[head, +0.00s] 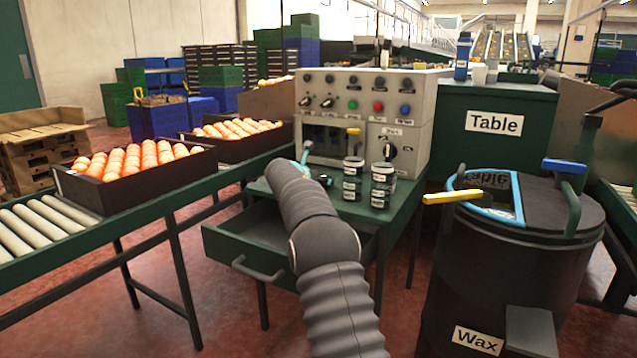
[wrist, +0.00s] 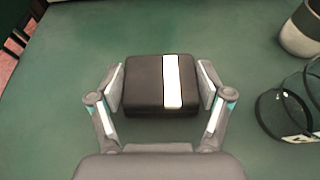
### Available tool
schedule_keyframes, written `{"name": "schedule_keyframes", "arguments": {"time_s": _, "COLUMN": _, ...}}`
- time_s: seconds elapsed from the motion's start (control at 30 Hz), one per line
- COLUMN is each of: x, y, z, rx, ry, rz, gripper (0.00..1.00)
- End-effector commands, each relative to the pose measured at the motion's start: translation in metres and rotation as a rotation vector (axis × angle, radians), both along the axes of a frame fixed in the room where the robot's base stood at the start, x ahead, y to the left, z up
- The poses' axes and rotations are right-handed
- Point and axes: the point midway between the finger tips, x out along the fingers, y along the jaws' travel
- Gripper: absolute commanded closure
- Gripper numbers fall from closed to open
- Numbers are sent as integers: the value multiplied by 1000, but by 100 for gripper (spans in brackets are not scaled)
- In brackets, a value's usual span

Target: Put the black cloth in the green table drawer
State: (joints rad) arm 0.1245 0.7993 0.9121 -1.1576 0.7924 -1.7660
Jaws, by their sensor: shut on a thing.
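The black cloth (wrist: 145,85) is a folded dark block with a white stripe in the wrist view. My gripper (wrist: 162,88) has one finger at each side of it and is shut on it. It is over the green table top (wrist: 70,70); I cannot tell whether it touches the top. In the head view my arm hides most of the gripper and cloth. The green table drawer (head: 240,238) is pulled open below the table top, to the left of my arm. Its visible inside looks empty; my arm covers its right part.
A black wax barrel (head: 500,270) with a yellow-ended handle is at the right.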

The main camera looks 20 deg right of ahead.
Motion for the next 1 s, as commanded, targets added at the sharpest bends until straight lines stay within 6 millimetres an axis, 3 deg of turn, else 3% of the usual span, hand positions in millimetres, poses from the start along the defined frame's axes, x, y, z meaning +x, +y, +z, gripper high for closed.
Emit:
{"name": "schedule_keyframes", "arguments": {"time_s": 0.23, "x": 0, "y": 0, "z": -4, "rx": 0, "ry": 0, "rz": 0, "gripper": 57}}
{"name": "schedule_keyframes", "arguments": {"time_s": 0.27, "x": 0, "y": 0, "z": -3, "rx": 0, "ry": 0, "rz": 0, "gripper": 15}}
{"name": "schedule_keyframes", "arguments": {"time_s": 0.33, "x": 0, "y": 0, "z": -3, "rx": 1, "ry": 1, "rz": 0, "gripper": 0}}
{"name": "schedule_keyframes", "arguments": {"time_s": 0.77, "x": 0, "y": 1, "z": 2, "rx": 0, "ry": 0, "rz": 0, "gripper": 0}}
{"name": "schedule_keyframes", "arguments": {"time_s": 1.0, "x": -19, "y": 25, "z": 14, "rx": 1, "ry": -1, "rz": 3, "gripper": 0}}
